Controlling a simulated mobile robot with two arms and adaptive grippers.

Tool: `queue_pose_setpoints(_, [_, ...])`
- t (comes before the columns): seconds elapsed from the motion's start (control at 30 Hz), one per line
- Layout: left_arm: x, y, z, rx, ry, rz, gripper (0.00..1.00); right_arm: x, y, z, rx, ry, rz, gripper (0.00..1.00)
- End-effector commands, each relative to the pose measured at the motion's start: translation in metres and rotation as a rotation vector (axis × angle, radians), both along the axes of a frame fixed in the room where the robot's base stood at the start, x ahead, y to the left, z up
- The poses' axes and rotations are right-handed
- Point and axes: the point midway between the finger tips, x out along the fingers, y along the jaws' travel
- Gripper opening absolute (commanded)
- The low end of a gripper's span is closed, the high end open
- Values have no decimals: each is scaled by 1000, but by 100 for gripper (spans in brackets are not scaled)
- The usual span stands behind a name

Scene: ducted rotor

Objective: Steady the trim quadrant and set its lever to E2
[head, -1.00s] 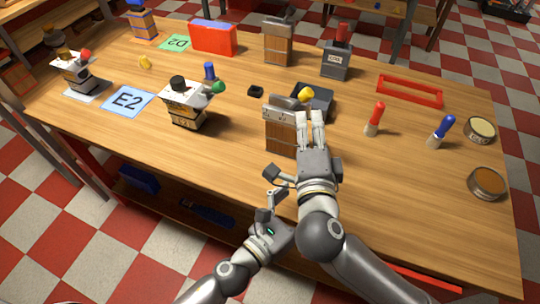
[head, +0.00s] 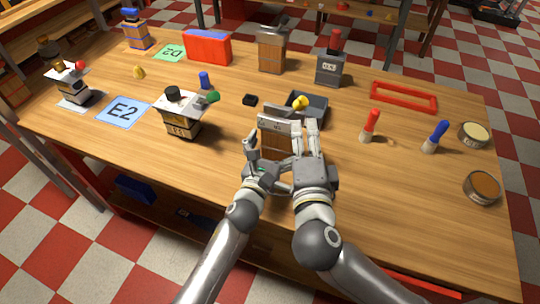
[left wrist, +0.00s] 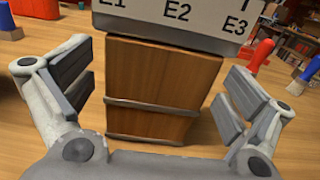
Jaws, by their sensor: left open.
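The trim quadrant (head: 277,143) is a wooden block with metal bands and a pale plate on top. It stands upright near the bench middle. The left wrist view shows its wooden body (left wrist: 160,85) and a plate marked E1, E2 and E3 (left wrist: 178,14). A yellow knob (head: 301,102) shows at its top right, seemingly the lever's; its setting cannot be read. My left gripper (head: 268,162) is open at the near side, its fingers left and right of the body with gaps. My right gripper (head: 306,138) is at the quadrant's right side; its grip is unclear.
A dark tray (head: 318,105) is behind the quadrant. A similar device with a green knob (head: 181,120) and a blue E2 card (head: 124,112) lie left. Red (head: 370,126) and blue (head: 436,137) handled tools stand right. The front bench top is mostly clear.

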Motion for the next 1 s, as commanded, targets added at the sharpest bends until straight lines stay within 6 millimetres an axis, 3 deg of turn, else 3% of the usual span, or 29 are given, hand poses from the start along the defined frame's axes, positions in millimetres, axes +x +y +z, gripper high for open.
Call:
queue_pose_setpoints(0.23, [26,-8,0,0,-1,0,100,0,0,0,0,0,0,36])
queue_pose_setpoints(0.6, [30,-9,0,0,0,-1,99,0,0,0,0,0,0,36])
queue_pose_setpoints(1.0, [29,-9,0,0,0,-1,49,0,0,0,0,0,0,36])
